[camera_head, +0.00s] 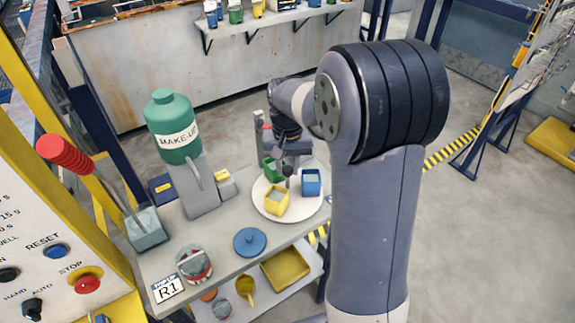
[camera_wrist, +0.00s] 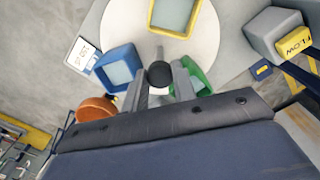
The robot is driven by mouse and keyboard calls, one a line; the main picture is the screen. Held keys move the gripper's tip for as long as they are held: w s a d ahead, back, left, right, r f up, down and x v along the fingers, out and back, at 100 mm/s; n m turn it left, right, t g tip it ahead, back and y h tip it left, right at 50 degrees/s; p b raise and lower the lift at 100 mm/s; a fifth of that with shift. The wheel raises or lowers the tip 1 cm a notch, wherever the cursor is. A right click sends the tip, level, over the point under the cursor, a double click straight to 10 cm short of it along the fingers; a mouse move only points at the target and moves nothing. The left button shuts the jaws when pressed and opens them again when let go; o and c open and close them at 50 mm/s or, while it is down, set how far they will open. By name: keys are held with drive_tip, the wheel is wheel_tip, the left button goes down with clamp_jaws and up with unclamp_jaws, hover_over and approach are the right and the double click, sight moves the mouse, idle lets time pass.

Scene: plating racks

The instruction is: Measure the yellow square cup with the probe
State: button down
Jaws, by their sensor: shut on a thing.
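The yellow square cup (camera_head: 276,204) stands on a round white plate (camera_head: 259,196), with pale contents showing in its open top. It also shows at the top edge of the wrist view (camera_wrist: 173,14). My gripper (camera_head: 289,166) is over the plate, behind the yellow cup. In the wrist view my gripper (camera_wrist: 160,84) has its two fingers on either side of the probe's dark round head (camera_wrist: 160,74). It is shut on the probe, whose thin grey stem points towards the yellow cup. The probe's tip is hard to make out.
A blue square cup (camera_head: 311,183) and a green square cup (camera_head: 273,171) share the plate, close to my gripper. A green bottle (camera_head: 174,128) on a grey stand is left. A blue lid (camera_head: 250,242) lies in front. A small white display (camera_wrist: 83,57) is beside the plate.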

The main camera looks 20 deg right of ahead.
drive_tip(key=shift+m, duration=0.6)
drive_tip(key=shift+m+p, duration=0.35)
drive_tip(key=shift+m, duration=5.05)
drive_tip(key=shift+m+p, duration=0.4)
drive_tip(key=shift+m, duration=5.7)
drive_tip(key=c, duration=1.1)
unclamp_jaws()
drive_tip(key=shift+c, duration=0.2)
